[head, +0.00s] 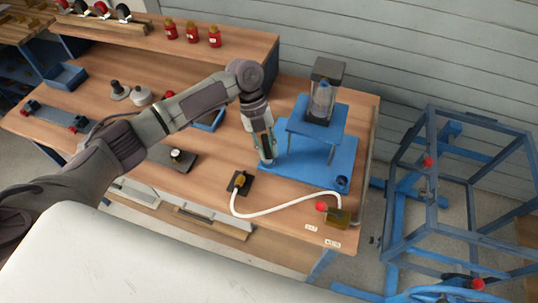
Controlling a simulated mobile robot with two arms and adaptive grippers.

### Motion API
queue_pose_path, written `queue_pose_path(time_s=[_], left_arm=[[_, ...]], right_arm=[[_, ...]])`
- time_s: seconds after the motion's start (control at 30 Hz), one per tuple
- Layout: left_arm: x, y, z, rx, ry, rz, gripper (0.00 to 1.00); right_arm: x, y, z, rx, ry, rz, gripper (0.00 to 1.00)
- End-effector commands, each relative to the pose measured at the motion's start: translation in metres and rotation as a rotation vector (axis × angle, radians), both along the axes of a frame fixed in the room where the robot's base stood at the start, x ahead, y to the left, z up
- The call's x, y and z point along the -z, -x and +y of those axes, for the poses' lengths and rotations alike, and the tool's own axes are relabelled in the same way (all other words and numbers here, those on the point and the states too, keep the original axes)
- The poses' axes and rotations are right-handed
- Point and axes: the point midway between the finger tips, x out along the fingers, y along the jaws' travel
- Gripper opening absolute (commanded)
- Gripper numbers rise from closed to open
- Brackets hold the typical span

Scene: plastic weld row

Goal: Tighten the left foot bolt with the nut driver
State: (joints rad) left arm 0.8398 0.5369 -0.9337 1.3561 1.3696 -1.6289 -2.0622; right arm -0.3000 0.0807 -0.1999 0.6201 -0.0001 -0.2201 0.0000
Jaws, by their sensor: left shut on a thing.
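The blue machine base plate (308,168) lies on the right part of the wooden bench, with a raised blue stand and a clear-sided chamber (325,90) on it. My left gripper (266,151) points down at the plate's left front corner. It is shut on a slim tool, probably the nut driver, which is mostly hidden between the fingers. The left foot bolt is hidden under the gripper, and I cannot tell whether the tool touches it. A dark round foot fitting (342,183) shows at the plate's right front corner. My right gripper is out of view.
A white hose (285,214) curves in front of the plate, from a yellow-handled valve (240,181) to a red-knobbed brass block (338,216). Red bottles (192,33) stand on the rear shelf. A blue frame (435,190) stands on the floor at right.

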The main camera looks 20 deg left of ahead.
Motion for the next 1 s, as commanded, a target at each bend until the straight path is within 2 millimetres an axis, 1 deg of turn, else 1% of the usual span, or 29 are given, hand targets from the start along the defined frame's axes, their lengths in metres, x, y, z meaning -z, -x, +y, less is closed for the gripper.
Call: queue_pose_path(time_s=[0.03, 0.07, 0.27, 1.0], left_arm=[[0.002, -0.004, 0.003, 0.034, -0.004, -0.010, 0.00], [-0.001, -0.003, 0.003, 0.027, -0.005, -0.009, 0.00], [-0.007, -0.003, 0.003, 0.023, -0.005, -0.010, 0.00], [-0.044, -0.002, 0.001, 0.024, -0.001, -0.006, 0.00]], right_arm=[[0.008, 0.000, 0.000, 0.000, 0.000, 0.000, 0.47], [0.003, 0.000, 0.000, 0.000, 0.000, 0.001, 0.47], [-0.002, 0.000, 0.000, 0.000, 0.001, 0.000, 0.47], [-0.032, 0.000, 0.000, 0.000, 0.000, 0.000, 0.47]])
